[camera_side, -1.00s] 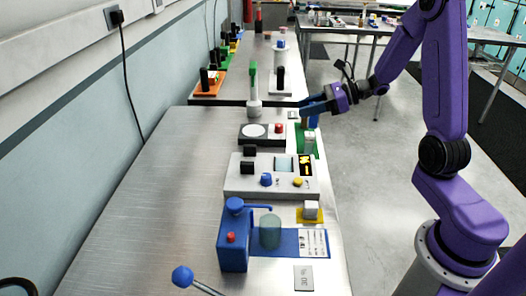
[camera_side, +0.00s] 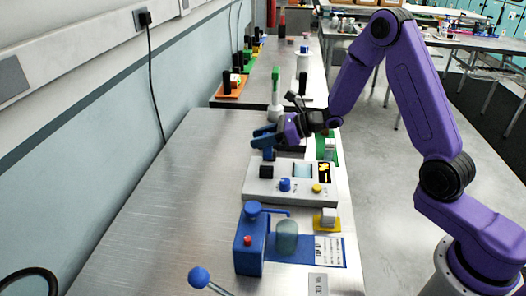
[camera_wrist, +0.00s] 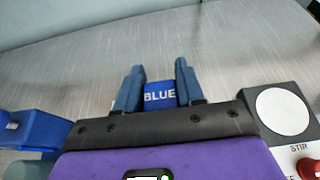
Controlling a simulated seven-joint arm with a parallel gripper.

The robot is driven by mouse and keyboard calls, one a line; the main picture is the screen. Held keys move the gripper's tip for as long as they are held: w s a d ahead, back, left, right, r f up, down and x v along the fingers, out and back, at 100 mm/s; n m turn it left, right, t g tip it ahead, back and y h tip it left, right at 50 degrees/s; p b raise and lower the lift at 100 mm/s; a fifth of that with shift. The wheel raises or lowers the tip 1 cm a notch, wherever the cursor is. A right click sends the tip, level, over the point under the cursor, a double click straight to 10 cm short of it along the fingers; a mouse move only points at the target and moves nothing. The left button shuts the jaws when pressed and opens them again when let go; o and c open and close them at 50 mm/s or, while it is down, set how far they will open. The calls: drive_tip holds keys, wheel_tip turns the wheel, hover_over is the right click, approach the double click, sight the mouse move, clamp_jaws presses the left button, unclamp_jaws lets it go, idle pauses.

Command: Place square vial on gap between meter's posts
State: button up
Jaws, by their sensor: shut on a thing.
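My gripper (camera_side: 264,143) is shut on a blue block marked BLUE (camera_wrist: 160,96), apparently the square vial, held between the two blue fingers in the wrist view. In the side view the vial is hard to tell from the fingers. The grey-white meter (camera_side: 255,187) has a black post (camera_side: 266,172) at its left end, a blue knob, a yellow button and a dark display. My gripper is above the meter's far left side. The far post and the gap are largely hidden by my gripper.
A blue dispenser (camera_side: 250,247) with a greenish vessel (camera_side: 287,237) stands nearer. A blue-knobbed lever (camera_side: 199,277) is at the front. The bench's left side (camera_side: 180,190) is clear.

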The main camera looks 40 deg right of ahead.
drive_tip(key=shift+f, duration=1.9)
drive_tip(key=shift+f, duration=0.15)
drive_tip(key=o, duration=1)
